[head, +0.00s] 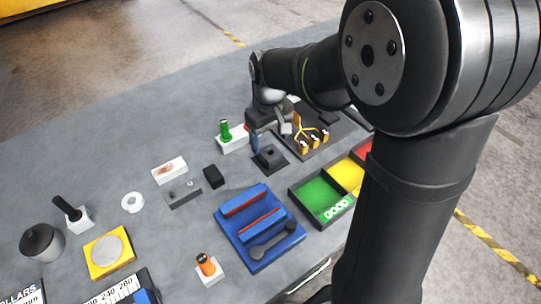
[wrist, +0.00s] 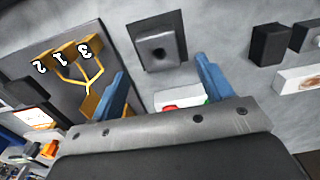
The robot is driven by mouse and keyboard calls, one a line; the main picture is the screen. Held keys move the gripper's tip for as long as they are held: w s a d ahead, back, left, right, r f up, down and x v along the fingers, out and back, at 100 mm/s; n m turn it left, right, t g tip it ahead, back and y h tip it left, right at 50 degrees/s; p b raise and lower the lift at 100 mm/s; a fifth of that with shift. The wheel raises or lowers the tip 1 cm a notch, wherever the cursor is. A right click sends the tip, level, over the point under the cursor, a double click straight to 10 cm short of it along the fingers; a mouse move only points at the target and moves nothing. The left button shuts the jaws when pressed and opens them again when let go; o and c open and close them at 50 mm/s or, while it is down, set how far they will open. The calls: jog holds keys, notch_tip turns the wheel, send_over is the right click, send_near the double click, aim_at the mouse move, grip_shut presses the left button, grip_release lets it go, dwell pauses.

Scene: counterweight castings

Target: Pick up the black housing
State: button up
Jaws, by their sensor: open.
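A plain black block (head: 213,176), likely the black housing, stands on the grey table left of my gripper in the head view. It also shows near the upper right of the wrist view (wrist: 268,44). A second dark piece, a square plate with a raised block and a hole (head: 269,157), lies just below my gripper in the head view; it shows at the top centre of the wrist view (wrist: 158,50). My gripper (head: 270,136) has its blue fingers apart with nothing between them (wrist: 162,88). It is above the table and apart from the black block.
A white block with a green handle (head: 232,138) stands close left of my gripper. A dark board with yellow numbered parts (head: 312,140) is to the right. A blue tray (head: 232,228) and a green bin (head: 300,202) lie nearer.

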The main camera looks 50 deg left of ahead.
aim_at(270, 152)
jog(key=shift+d+f, duration=0.2)
jog(key=shift+f, duration=2.75)
jog(key=c, duration=1.3)
jog(key=shift+r, duration=0.1)
jog(key=shift+c, duration=0.6)
